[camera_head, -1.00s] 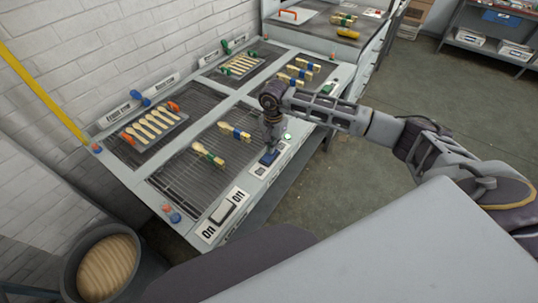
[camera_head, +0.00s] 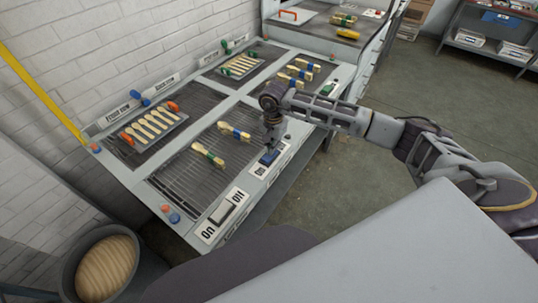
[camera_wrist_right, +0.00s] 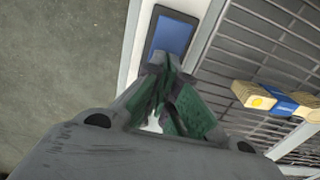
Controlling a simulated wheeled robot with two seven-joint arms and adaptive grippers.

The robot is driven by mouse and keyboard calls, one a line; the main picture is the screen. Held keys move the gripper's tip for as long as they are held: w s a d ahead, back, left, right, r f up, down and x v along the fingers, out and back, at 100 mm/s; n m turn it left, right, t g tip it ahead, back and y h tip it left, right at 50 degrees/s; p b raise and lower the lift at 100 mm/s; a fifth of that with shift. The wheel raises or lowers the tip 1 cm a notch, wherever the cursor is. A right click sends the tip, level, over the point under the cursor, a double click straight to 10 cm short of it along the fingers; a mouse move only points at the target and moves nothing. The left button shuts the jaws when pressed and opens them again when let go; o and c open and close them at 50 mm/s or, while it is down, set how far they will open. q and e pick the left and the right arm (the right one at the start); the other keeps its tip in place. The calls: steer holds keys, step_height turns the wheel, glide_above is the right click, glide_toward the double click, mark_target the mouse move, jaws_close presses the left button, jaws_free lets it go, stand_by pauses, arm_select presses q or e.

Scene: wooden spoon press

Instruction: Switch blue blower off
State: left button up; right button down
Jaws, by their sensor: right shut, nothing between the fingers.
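In the right wrist view the green-padded fingertips (camera_wrist_right: 158,62) overlap the near end of the switch. I cannot tell whether they touch it or how far it is pressed. My left gripper is out of view.
Bundled wooden spoons (camera_head: 235,131) with blue and green bands lie on the grilles, and loose spoons (camera_head: 152,126) lie on a tray. A round bin (camera_head: 106,268) stands at lower left. Floor right of the machine is open.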

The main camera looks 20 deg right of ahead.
steer(key=shift+f, duration=0.1)
steer(key=shift+r, duration=0.4)
steer(key=shift+r+p, duration=0.6)
steer(key=shift+r, duration=0.65)
steer(key=shift+r+p, duration=0.65)
steer(key=shift+r, duration=1.2)
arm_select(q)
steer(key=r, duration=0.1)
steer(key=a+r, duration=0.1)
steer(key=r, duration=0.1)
